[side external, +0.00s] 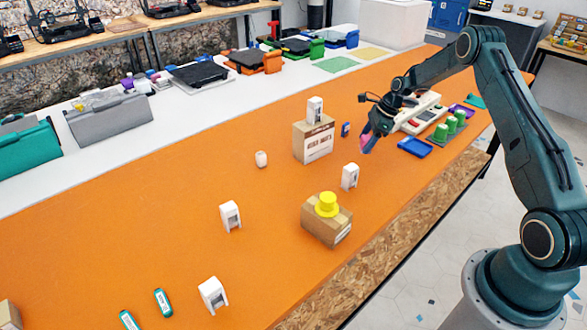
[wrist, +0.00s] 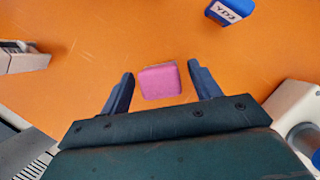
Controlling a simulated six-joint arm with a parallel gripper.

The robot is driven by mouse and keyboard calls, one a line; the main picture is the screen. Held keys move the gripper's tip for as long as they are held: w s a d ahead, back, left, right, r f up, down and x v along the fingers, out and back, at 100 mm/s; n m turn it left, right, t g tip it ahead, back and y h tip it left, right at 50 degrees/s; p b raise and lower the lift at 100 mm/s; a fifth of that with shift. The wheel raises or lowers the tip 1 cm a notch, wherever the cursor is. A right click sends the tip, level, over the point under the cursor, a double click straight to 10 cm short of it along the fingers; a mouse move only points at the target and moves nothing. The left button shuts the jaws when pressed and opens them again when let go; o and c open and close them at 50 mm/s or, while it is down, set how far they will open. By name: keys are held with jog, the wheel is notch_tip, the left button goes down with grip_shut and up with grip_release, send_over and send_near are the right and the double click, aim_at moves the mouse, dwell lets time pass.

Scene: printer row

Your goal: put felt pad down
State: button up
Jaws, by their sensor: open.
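A pink block (wrist: 160,82), which I take to be the felt pad, lies between the two fingers of my gripper (wrist: 160,88) in the wrist view. Orange table shows between it and each finger, so the fingers are apart from its sides. In the side view my gripper (side external: 370,141) points down low over the orange table, right of a cardboard box. The pink block (side external: 364,140) shows there partly, with the fingers covering some of it. I cannot tell for sure whether it touches the table.
The cardboard box (side external: 312,143) with a white part on top stands left of my gripper. A blue labelled item (wrist: 231,11) lies nearby. A blue tray (side external: 415,147) and green cylinders (side external: 451,124) are to the right. The table's front-left has open room between white parts.

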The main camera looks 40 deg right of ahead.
jog(key=v, duration=1.1)
jog(key=shift+r, duration=0.35)
jog(key=s+a+r+n+h, duration=0.1)
jog(key=s+a+r+n, duration=0.4)
jog(key=a+r, duration=0.45)
jog(key=s+a+r+n+h, duration=0.1)
jog(key=s+a+r+n, duration=0.2)
jog(key=a+r+n, duration=0.6)
jog(key=s+a+n, duration=0.4)
jog(key=s, duration=0.3)
jog(key=s+a+n+t, duration=0.1)
jog(key=s+a+n, duration=0.3)
jog(key=s, duration=0.4)
jog(key=s+a+n+t+h, duration=0.1)
jog(key=s+a+n, duration=0.3)
jog(key=s, duration=0.4)
jog(key=shift+r+n, duration=0.35)
jog(key=shift+n, duration=0.15)
